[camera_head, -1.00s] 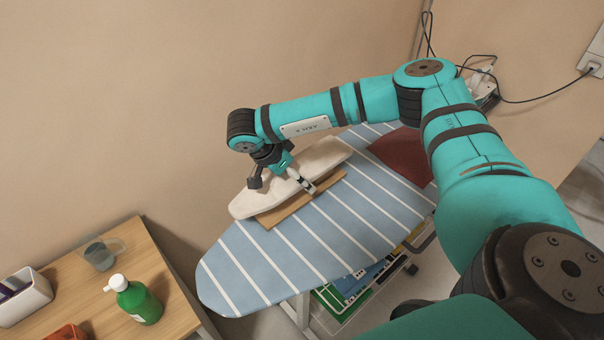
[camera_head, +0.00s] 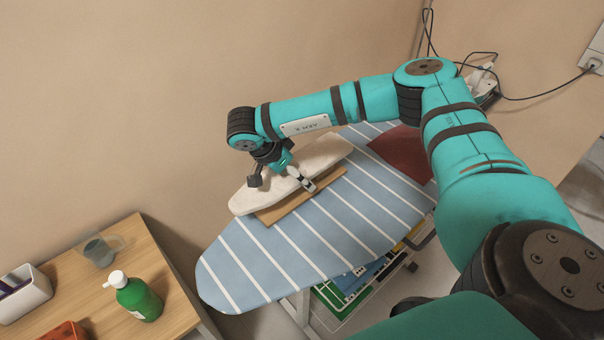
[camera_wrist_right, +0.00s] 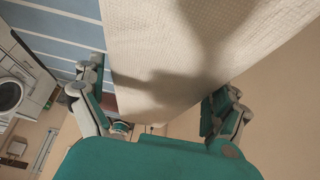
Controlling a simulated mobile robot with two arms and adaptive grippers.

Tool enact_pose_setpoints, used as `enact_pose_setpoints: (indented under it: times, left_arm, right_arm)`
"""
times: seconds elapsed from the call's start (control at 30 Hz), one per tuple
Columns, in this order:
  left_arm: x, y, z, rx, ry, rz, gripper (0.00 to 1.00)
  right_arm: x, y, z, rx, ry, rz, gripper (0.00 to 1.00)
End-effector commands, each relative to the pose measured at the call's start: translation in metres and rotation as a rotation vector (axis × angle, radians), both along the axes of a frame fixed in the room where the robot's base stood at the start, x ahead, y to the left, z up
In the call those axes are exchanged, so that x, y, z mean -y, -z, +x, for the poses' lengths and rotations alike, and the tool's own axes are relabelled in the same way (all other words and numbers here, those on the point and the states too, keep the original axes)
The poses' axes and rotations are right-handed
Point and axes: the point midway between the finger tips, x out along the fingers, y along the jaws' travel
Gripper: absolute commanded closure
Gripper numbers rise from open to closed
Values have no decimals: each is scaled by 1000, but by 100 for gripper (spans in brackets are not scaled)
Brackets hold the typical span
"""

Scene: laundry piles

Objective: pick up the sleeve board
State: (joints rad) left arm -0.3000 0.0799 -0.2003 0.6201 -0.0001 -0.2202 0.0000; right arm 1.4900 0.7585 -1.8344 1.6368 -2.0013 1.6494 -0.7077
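The sleeve board (camera_head: 328,153) has a long cream padded top above a flat wooden base (camera_head: 275,215). It rests on the blue striped ironing board, also seen in the wrist view (camera_wrist_right: 165,50). My right gripper (camera_head: 281,181) is over its middle from above, fingers apart. One finger is at the near long edge by the wooden base; the other is toward the far side. The wrist view shows the padded top between the spread fingers (camera_wrist_right: 158,102); firm contact cannot be told. My left gripper is not in view.
The ironing board (camera_head: 245,265) has free room at its near left end; a dark red cloth (camera_head: 397,150) lies at its right. A wooden table (camera_head: 195,318) at lower left holds a green bottle (camera_head: 138,298), a clear cup (camera_head: 100,251) and a white bin (camera_head: 25,298). The wall is close behind.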

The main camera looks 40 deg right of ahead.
Motion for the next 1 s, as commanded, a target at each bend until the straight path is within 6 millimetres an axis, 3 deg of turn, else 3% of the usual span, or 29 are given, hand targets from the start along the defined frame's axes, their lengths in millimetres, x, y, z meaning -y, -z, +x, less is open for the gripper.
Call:
enact_pose_setpoints:
  times: [0.07, 0.53, 0.93, 1.0]
  left_arm:
    - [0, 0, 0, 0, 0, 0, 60]
    - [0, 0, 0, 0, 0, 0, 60]
    - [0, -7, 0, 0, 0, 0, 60]
    - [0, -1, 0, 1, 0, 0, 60]
  right_arm:
    - [0, 0, 0, 0, 0, 0, 10]
    - [0, 0, 0, -1, 0, 0, 71]
    - [0, -9, 1, 1, 0, -2, 71]
    - [0, -11, 1, 4, 0, 0, 71]
